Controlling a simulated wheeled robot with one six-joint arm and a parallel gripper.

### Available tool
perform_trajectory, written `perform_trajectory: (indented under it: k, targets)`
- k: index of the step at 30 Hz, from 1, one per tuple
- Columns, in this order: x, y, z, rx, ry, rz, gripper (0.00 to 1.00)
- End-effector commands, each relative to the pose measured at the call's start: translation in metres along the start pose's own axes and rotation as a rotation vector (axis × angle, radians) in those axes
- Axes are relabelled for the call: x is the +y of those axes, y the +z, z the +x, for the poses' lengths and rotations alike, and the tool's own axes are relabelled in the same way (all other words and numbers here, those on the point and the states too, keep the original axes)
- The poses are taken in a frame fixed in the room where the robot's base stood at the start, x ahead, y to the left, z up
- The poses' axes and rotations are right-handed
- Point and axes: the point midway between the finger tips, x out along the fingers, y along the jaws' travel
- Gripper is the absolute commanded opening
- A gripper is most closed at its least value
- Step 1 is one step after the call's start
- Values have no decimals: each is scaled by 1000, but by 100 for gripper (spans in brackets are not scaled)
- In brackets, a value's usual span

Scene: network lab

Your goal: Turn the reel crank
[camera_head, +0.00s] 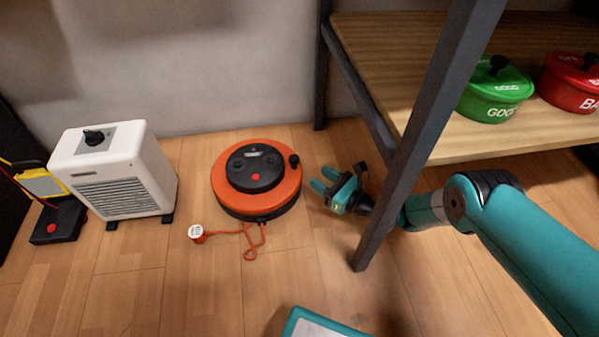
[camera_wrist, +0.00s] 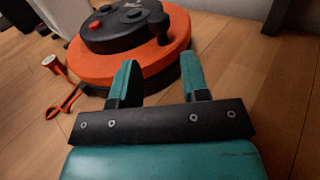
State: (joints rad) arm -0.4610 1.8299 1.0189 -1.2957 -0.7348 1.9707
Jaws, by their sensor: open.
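The orange cable reel (camera_head: 227,197) lies flat on the wooden floor, with a black hub (camera_head: 254,170) on top. Its crank knob (camera_head: 294,160), black and upright, stands near the rim on the right side. In the wrist view the knob (camera_wrist: 158,24) shows ahead of my jaws, a little above the space between them. My gripper (camera_head: 322,185) is to the right of the reel, low near the floor, with its two teal fingers pointing at it. The fingers also show in the wrist view (camera_wrist: 160,82), apart with nothing between them.
A white heater (camera_head: 118,175) stands left of the reel. The reel's orange cord ends in a white-faced plug (camera_head: 196,232) on the floor in front. A dark shelf post (camera_head: 415,135) rises beside my arm. The shelf (camera_head: 395,70) holds green (camera_head: 495,92) and red pots (camera_head: 573,83).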

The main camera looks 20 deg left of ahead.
Motion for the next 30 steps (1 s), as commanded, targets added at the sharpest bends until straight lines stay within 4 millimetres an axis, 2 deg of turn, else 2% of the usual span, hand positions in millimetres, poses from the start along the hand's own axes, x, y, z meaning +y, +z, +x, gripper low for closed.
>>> perform_trajectory:
  k: [1,6,12,17,24,25,30]
  targets:
    - [1,-6,13,-3,5,-6,42]
    - [1,-6,49,-3,4,-5,42]
    - [0,-3,76,-1,3,-3,42]
    - [0,-1,83,0,1,-1,42]
    - [0,0,84,0,1,-1,42]
    - [0,0,84,1,1,-1,40]
    - [0,0,84,1,0,-1,0]
